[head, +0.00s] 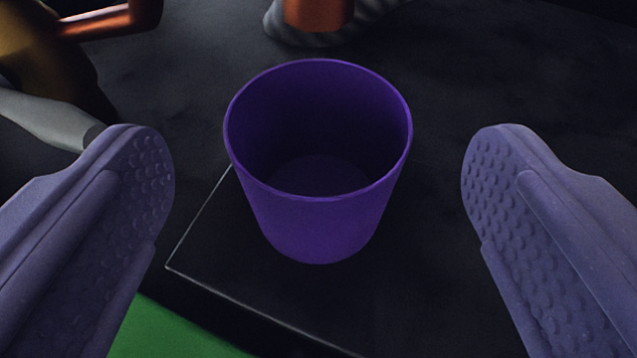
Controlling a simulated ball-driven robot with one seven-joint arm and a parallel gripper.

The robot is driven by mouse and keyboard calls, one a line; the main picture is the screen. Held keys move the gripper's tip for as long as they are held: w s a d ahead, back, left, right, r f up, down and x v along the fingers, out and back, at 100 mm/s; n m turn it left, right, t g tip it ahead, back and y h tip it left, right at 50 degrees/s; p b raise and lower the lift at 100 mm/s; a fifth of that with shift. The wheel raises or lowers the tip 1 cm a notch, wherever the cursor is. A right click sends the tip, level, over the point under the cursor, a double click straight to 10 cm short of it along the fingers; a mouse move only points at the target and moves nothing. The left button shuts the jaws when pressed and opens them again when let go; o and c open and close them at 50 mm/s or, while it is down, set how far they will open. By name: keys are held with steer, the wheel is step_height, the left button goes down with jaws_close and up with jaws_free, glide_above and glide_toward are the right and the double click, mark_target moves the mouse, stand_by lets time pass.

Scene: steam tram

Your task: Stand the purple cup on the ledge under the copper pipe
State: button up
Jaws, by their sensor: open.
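The purple cup (325,215) stands upright, mouth up and looking empty, on a dark flat surface (225,265) with a thin pale edge line. I cannot tell for sure whether this surface is the ledge. A copper pipe (100,22) bends at the top left. A second copper-coloured cylinder (318,12) shows at the top middle, cut off by the frame, behind the cup. My gripper (318,190) is open, with one dimpled finger on each side of the cup. There is a clear gap between each finger and the cup.
A grey striped ring or base (290,35) surrounds the foot of the copper cylinder. A pale grey rod-like part (45,118) and a brassy rounded body (40,60) are at the left. A green area (165,335) lies below the surface's front edge. The dark area at the upper right looks clear.

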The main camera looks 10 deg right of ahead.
steer(key=s+r+n+t+y+b, duration=0.1)
steer(key=s+r+n+y, duration=0.1)
steer(key=s+r, duration=0.4)
steer(key=shift+d+r+t+y, duration=0.3)
steer(key=shift+d+r, duration=0.05)
steer(key=shift+r, duration=0.2)
steer(key=shift+d, duration=0.1)
steer(key=shift+s, duration=0.15)
